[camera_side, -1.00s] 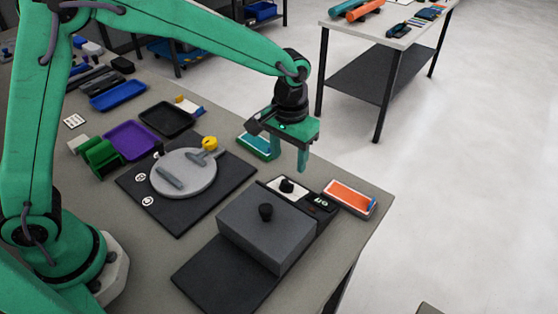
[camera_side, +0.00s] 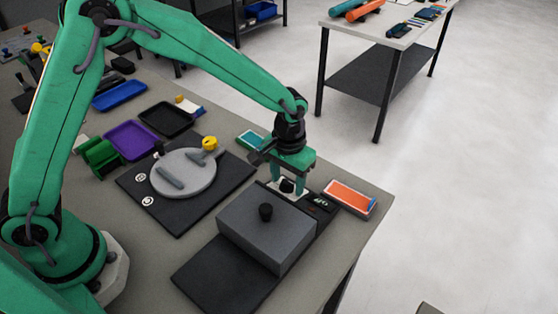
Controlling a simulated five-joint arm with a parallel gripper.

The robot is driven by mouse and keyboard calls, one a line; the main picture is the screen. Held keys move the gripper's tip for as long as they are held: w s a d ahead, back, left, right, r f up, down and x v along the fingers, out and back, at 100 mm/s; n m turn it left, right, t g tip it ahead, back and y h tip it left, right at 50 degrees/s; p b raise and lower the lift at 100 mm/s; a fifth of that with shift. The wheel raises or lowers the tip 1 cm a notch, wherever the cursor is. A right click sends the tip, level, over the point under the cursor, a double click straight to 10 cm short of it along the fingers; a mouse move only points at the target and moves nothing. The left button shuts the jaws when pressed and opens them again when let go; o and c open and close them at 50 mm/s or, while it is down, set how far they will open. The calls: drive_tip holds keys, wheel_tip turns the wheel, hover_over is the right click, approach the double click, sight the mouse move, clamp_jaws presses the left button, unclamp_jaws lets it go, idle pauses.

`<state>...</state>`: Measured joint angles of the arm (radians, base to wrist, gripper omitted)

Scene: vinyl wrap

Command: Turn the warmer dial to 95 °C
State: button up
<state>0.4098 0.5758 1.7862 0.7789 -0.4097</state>
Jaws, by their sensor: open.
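The warmer (camera_side: 262,232) is a dark grey box with a black knob (camera_side: 265,211) on its lid, standing on a black base near the table's front right. The warmer dial (camera_side: 287,186) is a small black knob on a white plate behind the box. A small display (camera_side: 320,202) sits right of the dial; its digits are too small to read surely. My green gripper (camera_side: 287,187) is pointed down at the dial, open, with its fingers around or close beside it. I cannot tell whether a finger touches the dial.
An orange-topped tray (camera_side: 350,196) lies close right of the display, and a teal-topped one (camera_side: 250,141) behind my gripper. A round grey plate (camera_side: 184,174) on a black mat is at left. Purple (camera_side: 130,139), black and blue trays lie farther back.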

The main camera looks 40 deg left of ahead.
drive_tip(key=c, duration=1)
drive_tip(key=shift+o, duration=0.2)
drive_tip(key=shift+m, duration=0.4)
drive_tip(key=shift+a+m, duration=0.1)
drive_tip(key=shift+m, duration=0.2)
drive_tip(key=o, duration=1)
drive_tip(key=shift+c, duration=0.2)
